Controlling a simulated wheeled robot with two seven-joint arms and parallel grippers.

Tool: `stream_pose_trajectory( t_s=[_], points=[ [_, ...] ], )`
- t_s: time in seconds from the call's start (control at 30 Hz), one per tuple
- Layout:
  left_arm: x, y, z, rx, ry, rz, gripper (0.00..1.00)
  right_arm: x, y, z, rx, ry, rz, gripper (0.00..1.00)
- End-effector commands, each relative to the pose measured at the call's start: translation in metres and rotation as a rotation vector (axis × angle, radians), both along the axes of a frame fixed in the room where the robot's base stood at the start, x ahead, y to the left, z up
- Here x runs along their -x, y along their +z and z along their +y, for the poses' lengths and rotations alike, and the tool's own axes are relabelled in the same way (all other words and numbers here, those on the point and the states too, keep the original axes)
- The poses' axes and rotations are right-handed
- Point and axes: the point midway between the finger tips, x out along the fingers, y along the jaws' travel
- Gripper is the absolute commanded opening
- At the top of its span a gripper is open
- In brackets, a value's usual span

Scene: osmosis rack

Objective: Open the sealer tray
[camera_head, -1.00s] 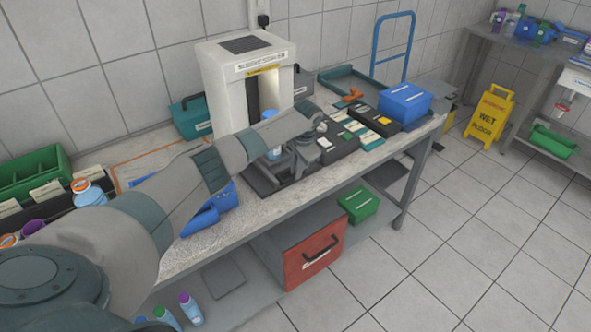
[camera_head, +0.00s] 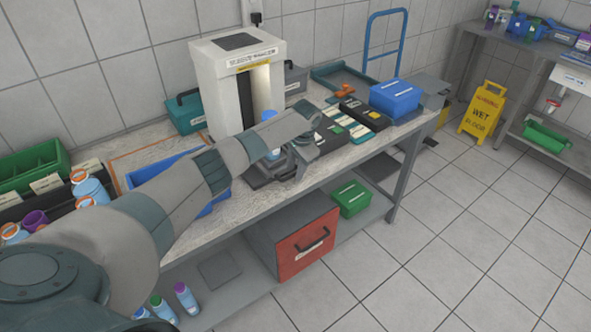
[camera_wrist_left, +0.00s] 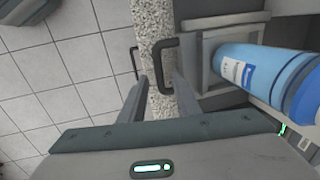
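The sealer (camera_head: 222,95) is a tall white machine with a dark opening, at the back of the bench in the head view. A blue bottle (camera_head: 272,128) stands in front of it, partly hidden by my left arm. The bottle shows large in the left wrist view (camera_wrist_left: 262,78), on or beside the grey sealer tray (camera_wrist_left: 225,25). A dark tray handle (camera_wrist_left: 160,62) sticks out over the bench edge. My left gripper (camera_head: 300,152) is at the front of the tray. Its fingers (camera_wrist_left: 161,80) are apart, with the handle at their tips; contact is unclear. My right gripper is out of view.
Bottles (camera_head: 90,188) and a green bin (camera_head: 30,172) stand at the left. A blue tray (camera_head: 150,172) lies beneath my arm's line. Dark boxes (camera_head: 362,112) and a blue box (camera_head: 396,97) are to the right. A red drawer (camera_head: 307,245) sits below.

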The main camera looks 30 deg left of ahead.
Motion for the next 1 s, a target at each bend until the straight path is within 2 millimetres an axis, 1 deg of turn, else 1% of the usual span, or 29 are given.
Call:
stream_pose_trajectory(
  t_s=[0.27,0.47,0.67,0.87,1.0],
  points=[
    [0.0,0.0,0.0,0.0,0.0,0.001,0.29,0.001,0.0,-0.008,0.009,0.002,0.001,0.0],
    [0.001,0.009,-0.002,0.001,0.0,0.0,0.29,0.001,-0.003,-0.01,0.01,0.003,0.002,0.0],
    [0.002,0.034,-0.006,0.0,-0.002,-0.003,0.29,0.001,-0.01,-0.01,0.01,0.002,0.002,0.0],
    [0.005,0.071,-0.014,0.001,-0.003,-0.003,0.29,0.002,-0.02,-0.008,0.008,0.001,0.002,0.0],
    [0.007,0.099,-0.019,0.002,-0.001,-0.004,0.29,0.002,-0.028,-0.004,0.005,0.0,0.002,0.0]
  ],
)
